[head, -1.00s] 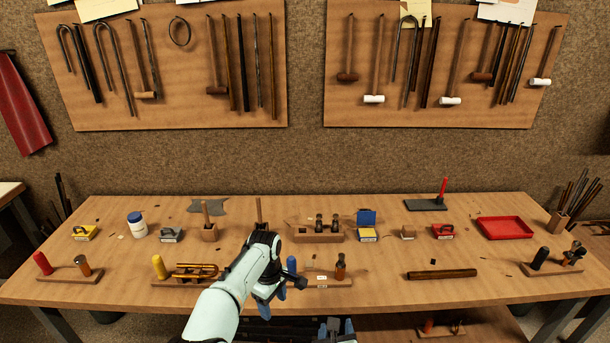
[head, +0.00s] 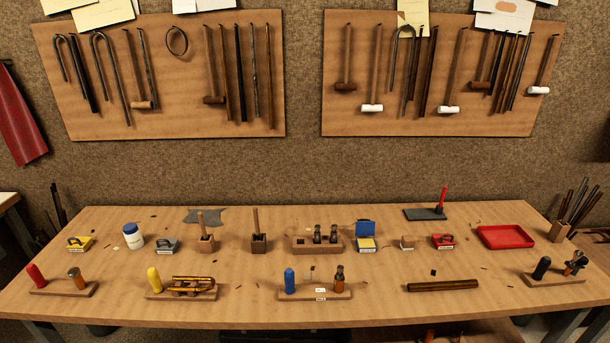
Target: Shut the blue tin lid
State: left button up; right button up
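The blue tin (head: 366,243) stands on the workbench right of centre, towards the back. Its blue lid (head: 365,226) is raised and stands upright at the tin's back edge. The inside looks yellowish, with a pale label on the front. Neither of my grippers is in the head view now, and nothing touches the tin.
A wooden block with dark pegs (head: 318,245) stands left of the tin, and a small wooden block (head: 407,242) stands right. A red tin (head: 443,241) and red tray (head: 505,237) lie farther right. A wooden bar (head: 442,286) lies in front. Bench between is mostly clear.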

aim_at(363, 229)
jog(key=l+u, duration=0.15)
jog(key=u, duration=0.65)
jog(key=l+u, duration=0.35)
jog(key=l, duration=0.2)
jog(key=l+u, duration=0.35)
jog(key=l, duration=0.15)
jog(key=k, duration=0.05)
